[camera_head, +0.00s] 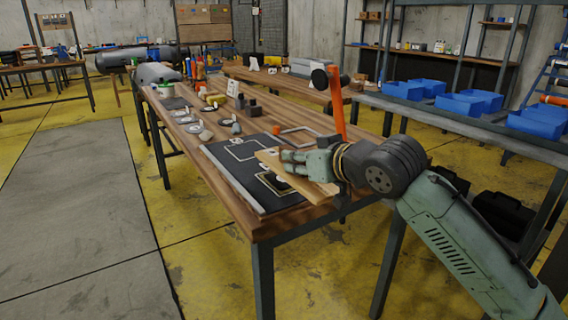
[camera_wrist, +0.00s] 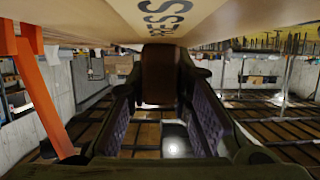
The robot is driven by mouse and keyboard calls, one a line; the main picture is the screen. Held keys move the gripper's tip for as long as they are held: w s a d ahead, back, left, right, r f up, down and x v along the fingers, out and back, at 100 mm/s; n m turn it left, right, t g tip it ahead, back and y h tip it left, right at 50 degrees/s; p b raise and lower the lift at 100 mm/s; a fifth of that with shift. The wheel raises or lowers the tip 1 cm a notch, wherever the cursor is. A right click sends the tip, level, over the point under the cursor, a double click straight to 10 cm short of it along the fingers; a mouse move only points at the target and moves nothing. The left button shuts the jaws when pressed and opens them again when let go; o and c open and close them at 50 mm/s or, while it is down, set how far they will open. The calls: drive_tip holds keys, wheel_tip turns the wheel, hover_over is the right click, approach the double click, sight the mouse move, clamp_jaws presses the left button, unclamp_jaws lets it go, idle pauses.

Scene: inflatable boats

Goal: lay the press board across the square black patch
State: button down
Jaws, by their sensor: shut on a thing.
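The press board (camera_head: 298,178) is a flat pale wooden board in my gripper (camera_head: 292,162), held low over the near right part of the dark mat (camera_head: 236,176). In the wrist view its face with the letters "PRESS" (camera_wrist: 165,14) fills the top. A brown block (camera_wrist: 160,72), seemingly the board's grip, sits between the two fingers of my gripper (camera_wrist: 160,88). The square black patch seems to lie inside a pale outline (camera_head: 262,180) on the mat, partly hidden by the board. I cannot tell whether the board touches the mat.
An orange upright (camera_head: 337,108) stands close behind my gripper and also shows in the wrist view (camera_wrist: 38,92). Several small items crowd the wooden table (camera_head: 228,198) farther back. Blue bins (camera_head: 468,104) stand on the right bench.

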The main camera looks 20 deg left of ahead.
drive_tip(key=w+a, duration=0.4)
drive_tip(key=shift+w+a+f, duration=0.25)
drive_tip(key=shift+a, duration=0.15)
drive_tip(key=shift+w+a+f, duration=0.1)
drive_tip(key=shift+f, duration=1.7)
drive_tip(key=shift+f, duration=0.1)
drive_tip(key=shift+f, duration=0.1)
drive_tip(key=c, duration=1.4)
unclamp_jaws()
drive_tip(key=shift+c, duration=0.2)
